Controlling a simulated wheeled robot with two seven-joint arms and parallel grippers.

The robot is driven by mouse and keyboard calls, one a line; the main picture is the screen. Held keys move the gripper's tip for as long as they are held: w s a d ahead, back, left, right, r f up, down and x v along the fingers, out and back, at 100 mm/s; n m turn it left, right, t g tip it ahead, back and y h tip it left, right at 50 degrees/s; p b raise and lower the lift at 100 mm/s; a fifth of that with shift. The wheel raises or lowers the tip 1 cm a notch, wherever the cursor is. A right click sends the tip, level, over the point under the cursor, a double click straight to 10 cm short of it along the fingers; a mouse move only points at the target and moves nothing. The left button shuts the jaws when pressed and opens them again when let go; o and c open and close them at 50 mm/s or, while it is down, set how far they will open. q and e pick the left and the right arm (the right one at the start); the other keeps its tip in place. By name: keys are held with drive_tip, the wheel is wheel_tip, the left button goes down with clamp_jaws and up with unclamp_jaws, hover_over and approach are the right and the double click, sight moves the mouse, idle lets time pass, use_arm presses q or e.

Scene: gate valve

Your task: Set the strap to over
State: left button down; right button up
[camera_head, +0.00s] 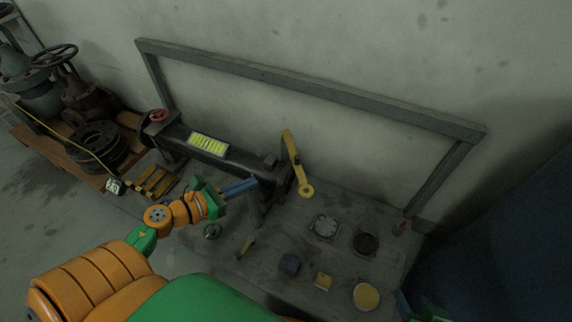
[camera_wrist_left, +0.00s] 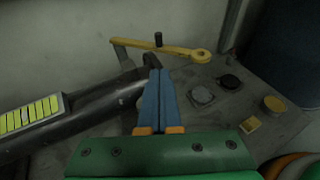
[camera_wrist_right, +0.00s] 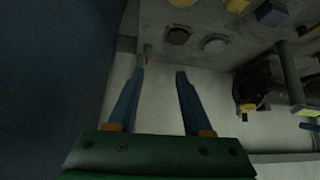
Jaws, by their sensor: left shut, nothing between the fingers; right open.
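The likely strap is a yellow bar (camera_head: 294,160) with a ring at one end, beside the right end of the black valve body (camera_head: 230,157). In the left wrist view, the yellow bar (camera_wrist_left: 165,48) runs beyond my fingertips, its ring to the right, with a dark upright peg (camera_wrist_left: 158,39) by its middle. My left gripper (camera_head: 255,182) is shut and empty near the body's right end; its blue fingers (camera_wrist_left: 160,72) are together, and I cannot tell whether they touch anything. My right gripper (camera_wrist_right: 161,73) is open and empty; only part of it shows at the head view's lower right.
A grey frame (camera_head: 310,88) stands behind the bench. On the bench top (camera_head: 300,235) are round discs, a blue block (camera_head: 289,264), a yellow block (camera_head: 323,282) and a yellow round lid (camera_head: 366,297). A dark blue surface (camera_head: 500,240) bounds the right.

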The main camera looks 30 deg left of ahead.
use_arm(q)
drive_tip(key=b, duration=0.1)
approach(295, 162)
drive_tip(key=w+f, duration=0.2)
drive_tip(key=shift+w+d+r, duration=0.1)
drive_tip(key=shift+w+d, duration=0.25)
drive_tip(key=shift+w, duration=0.3)
drive_tip(key=shift+w+d, duration=0.35)
drive_tip(key=shift+w, duration=0.3)
drive_tip(key=shift+w+d+r, duration=0.1)
drive_tip(key=shift+w+d, duration=0.3)
drive_tip(key=shift+w, duration=0.25)
use_arm(e)
drive_tip(key=w+a+r+t+y, duration=0.1)
drive_tip(key=w+a+r+t, duration=0.1)
drive_tip(key=w+r+t, duration=0.4)
drive_tip(key=shift+w+a+r+y, duration=0.2)
drive_tip(key=shift+w+r+y, duration=0.15)
drive_tip(key=shift+r, duration=0.65)
use_arm(q)
drive_tip(key=shift+f, duration=0.1)
use_arm(e)
drive_tip(key=shift+d, duration=0.15)
